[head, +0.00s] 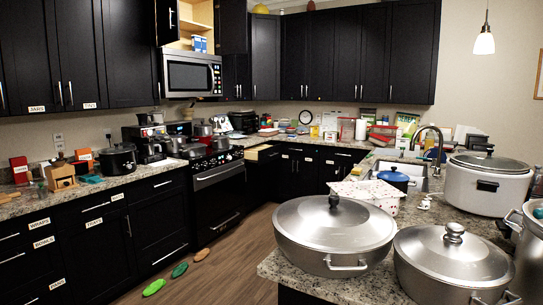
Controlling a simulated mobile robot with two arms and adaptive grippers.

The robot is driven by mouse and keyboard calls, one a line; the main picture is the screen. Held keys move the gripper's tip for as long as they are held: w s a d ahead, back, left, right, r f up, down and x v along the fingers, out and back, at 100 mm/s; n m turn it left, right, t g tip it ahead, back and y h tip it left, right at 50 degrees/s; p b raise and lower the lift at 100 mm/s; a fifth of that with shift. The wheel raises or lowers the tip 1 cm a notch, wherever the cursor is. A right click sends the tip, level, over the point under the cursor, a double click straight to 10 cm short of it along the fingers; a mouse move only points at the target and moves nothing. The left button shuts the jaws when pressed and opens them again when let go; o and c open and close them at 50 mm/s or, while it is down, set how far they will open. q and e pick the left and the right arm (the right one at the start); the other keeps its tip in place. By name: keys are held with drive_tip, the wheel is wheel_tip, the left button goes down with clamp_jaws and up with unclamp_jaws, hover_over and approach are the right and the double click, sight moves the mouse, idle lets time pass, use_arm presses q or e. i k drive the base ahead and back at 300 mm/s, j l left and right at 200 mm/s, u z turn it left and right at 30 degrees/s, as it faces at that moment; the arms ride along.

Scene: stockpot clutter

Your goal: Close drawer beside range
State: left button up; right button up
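The range (219,190) stands against the back left run of black cabinets, with pots on its cooktop. Just to its right, a drawer (262,153) below the counter is pulled out, and its pale wooden inside shows from above. Its contents are too small to tell. Neither of my grippers is in view.
Large steel pots (335,232) crowd the near counter at the lower right. Green and orange objects (180,270) lie on the floor before the left cabinets. The wooden floor (235,262) between is otherwise clear. An upper cabinet above the microwave (191,75) is open.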

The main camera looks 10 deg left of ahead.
sight(260, 154)
drive_tip(key=i+j+u, duration=0.25)
drive_tip(key=i+u, duration=0.2)
drive_tip(key=i+j+u, duration=0.15)
drive_tip(key=i+u, duration=0.35)
drive_tip(key=i+j+u, duration=0.25)
drive_tip(key=i+u, duration=0.15)
drive_tip(key=i, duration=0.25)
drive_tip(key=i+u, duration=0.35)
drive_tip(key=i, duration=0.3)
drive_tip(key=i+l+z, duration=0.1)
drive_tip(key=i+z, duration=0.5)
drive_tip(key=z, duration=0.2)
drive_tip(key=i+z, duration=0.35)
drive_tip(key=i+j+z, duration=0.15)
drive_tip(key=z, duration=0.25)
drive_tip(key=i+l+z, duration=0.15)
drive_tip(key=i+z, duration=0.25)
drive_tip(key=i, duration=0.5)
drive_tip(key=i+j+z, duration=0.1)
drive_tip(key=i+z, duration=0.3)
drive_tip(key=i, duration=2.2)
